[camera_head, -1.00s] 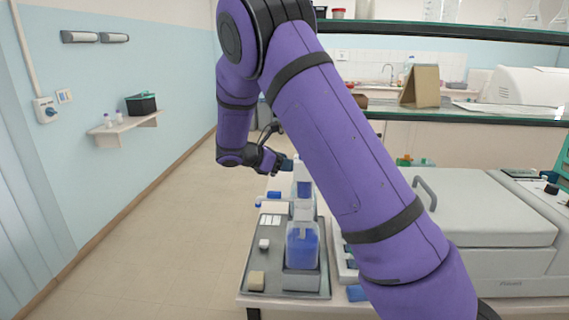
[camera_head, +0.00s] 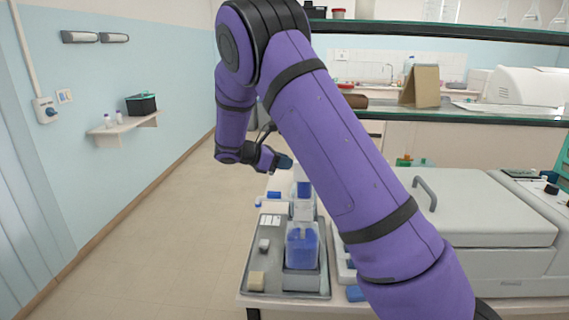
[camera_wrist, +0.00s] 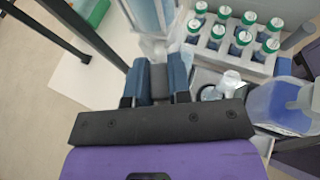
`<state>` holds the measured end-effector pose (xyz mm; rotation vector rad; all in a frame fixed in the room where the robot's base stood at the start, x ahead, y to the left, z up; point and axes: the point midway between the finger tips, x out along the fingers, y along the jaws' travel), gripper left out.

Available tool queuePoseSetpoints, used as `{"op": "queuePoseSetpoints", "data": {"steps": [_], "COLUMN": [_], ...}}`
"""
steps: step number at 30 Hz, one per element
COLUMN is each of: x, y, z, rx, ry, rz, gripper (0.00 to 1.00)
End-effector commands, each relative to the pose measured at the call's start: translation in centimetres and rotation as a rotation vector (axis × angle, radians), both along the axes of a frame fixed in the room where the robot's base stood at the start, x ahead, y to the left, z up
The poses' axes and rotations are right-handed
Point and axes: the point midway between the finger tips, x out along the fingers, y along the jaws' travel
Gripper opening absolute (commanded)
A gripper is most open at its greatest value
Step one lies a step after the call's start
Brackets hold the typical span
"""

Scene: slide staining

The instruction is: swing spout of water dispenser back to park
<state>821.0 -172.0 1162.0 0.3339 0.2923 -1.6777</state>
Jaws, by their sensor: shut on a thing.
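My gripper (camera_head: 285,162) is at the far end of the bench in the head view, just above and left of a clear bottle with blue contents (camera_head: 303,188). In the wrist view my gripper (camera_wrist: 160,78) has its two blue fingers shut on a grey piece (camera_wrist: 158,82), apparently the dispenser's spout. A clear, bluish upright container (camera_wrist: 150,14) stands just beyond the fingertips and may be the dispenser's body. The join between the grey piece and this container is not clear. A second bottle of blue liquid (camera_head: 302,247) stands nearer on the grey tray (camera_head: 262,285).
Green-capped bottles (camera_wrist: 238,32) stand in a white rack right of my gripper in the wrist view. A blue bottle (camera_wrist: 272,104) is close on the right. A large grey lidded machine (camera_head: 480,210) fills the bench's right side. The floor on the left is clear.

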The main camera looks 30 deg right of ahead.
Motion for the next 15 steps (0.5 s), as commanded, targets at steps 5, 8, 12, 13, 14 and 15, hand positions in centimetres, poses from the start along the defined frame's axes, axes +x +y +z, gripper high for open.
{"op": "queuePoseSetpoints", "data": {"steps": [5,8,12,13,14,15], "x": [1.0,1.5,2.2,2.3,2.4,2.5], "y": [-0.2,-0.4,-0.6,-0.7,-0.7,-0.8], "z": [-0.1,-0.1,-0.1,-0.1,-0.1,-0.1], "rx": [0.000,0.001,0.001,0.000,0.000,0.001], "ry": [-0.001,0.000,-0.001,0.000,-0.001,0.000], "rz": [-0.124,-0.198,-0.294,-0.313,-0.330,-0.354], "gripper": [0.00,0.00,0.00,0.00,0.00,0.00]}}
